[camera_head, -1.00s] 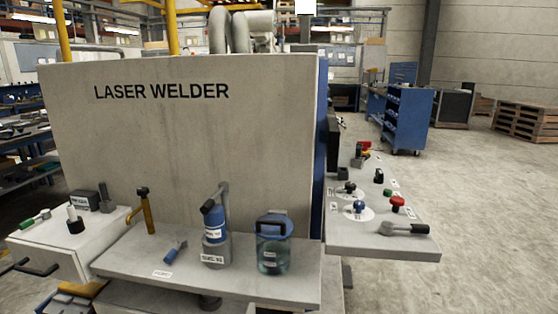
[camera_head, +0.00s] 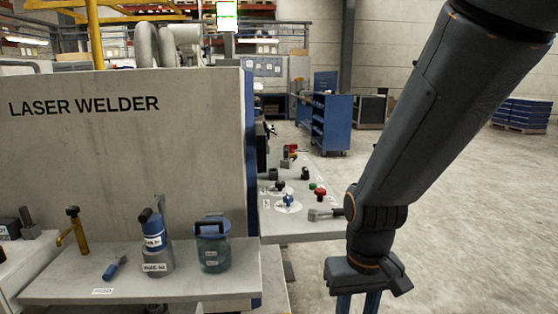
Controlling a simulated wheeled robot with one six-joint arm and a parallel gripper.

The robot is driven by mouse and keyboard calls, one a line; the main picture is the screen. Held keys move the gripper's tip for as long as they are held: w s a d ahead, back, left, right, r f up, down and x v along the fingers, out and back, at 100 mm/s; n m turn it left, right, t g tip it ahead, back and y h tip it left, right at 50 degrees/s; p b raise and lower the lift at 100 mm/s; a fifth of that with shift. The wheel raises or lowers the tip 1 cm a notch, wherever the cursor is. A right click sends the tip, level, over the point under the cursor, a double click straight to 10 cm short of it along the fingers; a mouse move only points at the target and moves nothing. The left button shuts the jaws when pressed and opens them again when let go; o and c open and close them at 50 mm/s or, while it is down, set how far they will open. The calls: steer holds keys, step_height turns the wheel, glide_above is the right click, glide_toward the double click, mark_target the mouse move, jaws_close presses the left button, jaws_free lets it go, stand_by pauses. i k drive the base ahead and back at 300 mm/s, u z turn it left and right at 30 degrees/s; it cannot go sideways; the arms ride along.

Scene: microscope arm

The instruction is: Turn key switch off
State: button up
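The side control panel (camera_head: 276,228) of the laser welder (camera_head: 120,160) carries several small controls. A blue knob (camera_head: 288,200) sits on a white round plate, with a black knob (camera_head: 280,186) just behind it. A red mushroom button (camera_head: 320,193) and a grey lever with a dark grip (camera_head: 322,214) are to the right. I cannot tell which control is the key switch; the labels are too small to read. My gripper (camera_head: 358,305) hangs downward in front and right of the panel, its two blue fingers apart with nothing seen between them. Their tips are cut off by the frame's bottom edge.
The front shelf (camera_head: 215,283) holds a blue bottle in a grey holder (camera_head: 156,248), a blue-lidded jar (camera_head: 212,245) and a small blue-handled tool (camera_head: 115,268). Open floor (camera_head: 470,220) lies right; a blue cabinet (camera_head: 325,125) stands behind.

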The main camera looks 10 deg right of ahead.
mark_target(287, 165)
steer(key=i, duration=0.9)
steer(key=k, duration=0.5)
steer(key=z, duration=1.35)
steer(key=i, duration=2.5)
steer(key=u, duration=2.35)
